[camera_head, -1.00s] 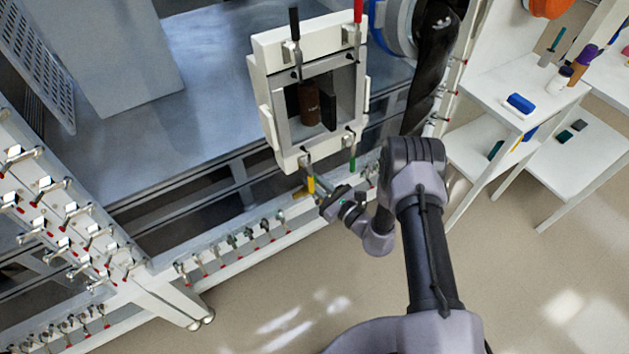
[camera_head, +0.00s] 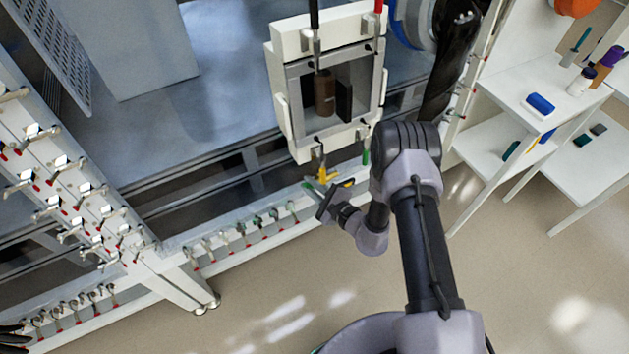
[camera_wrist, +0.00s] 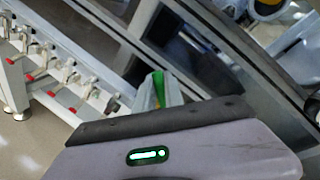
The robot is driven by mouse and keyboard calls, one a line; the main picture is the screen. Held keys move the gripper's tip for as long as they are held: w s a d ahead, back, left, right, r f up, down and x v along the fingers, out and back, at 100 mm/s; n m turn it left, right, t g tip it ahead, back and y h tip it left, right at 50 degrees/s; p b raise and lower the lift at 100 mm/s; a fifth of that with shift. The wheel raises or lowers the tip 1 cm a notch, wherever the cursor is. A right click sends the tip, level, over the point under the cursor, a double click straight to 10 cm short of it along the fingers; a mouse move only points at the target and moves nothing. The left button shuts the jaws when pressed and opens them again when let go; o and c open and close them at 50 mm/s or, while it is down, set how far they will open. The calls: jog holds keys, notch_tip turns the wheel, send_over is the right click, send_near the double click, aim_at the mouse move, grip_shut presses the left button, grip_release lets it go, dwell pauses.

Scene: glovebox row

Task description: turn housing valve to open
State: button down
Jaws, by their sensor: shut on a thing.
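The pale filter housing (camera_head: 300,143) stands at the bench's front, with a framed window in it. A valve with a yellow handle (camera_head: 328,176) sits at its lower edge. The handle now lies sideways, pointing right in the head view. My gripper (camera_head: 322,190) is at this handle, just below the housing, and is shut on it. The fingers hide part of the handle, so the exact grip is unclear. The wrist view shows the dark edge of my gripper body and a green and pale piece (camera_wrist: 158,92) beyond it; the yellow handle cannot be made out there.
Other housing valves have a black handle (camera_head: 314,14), a red handle (camera_head: 379,6) and a green handle (camera_head: 366,157). A rail with several small taps (camera_head: 240,230) runs along the bench front. White shelves (camera_head: 530,100) stand at the right. The floor in front is clear.

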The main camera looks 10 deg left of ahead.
jog(key=shift+s+a+f+n+h+b, duration=0.2)
jog(key=shift+f+n, duration=0.25)
jog(key=shift+n, duration=0.3)
jog(key=shift+s+a+f+n+h+b, duration=0.15)
jog(key=shift+s+f+n+h+b, duration=0.1)
jog(key=shift+f+n, duration=0.4)
jog(key=shift+s+a+f+n+h+b, duration=0.2)
jog(key=shift+f+n+h, duration=0.1)
jog(key=shift+n, duration=0.6)
jog(key=c, duration=1.4)
grip_release()
jog(key=shift+w, duration=0.1)
jog(key=shift+c, duration=0.2)
jog(key=shift+d, duration=0.1)
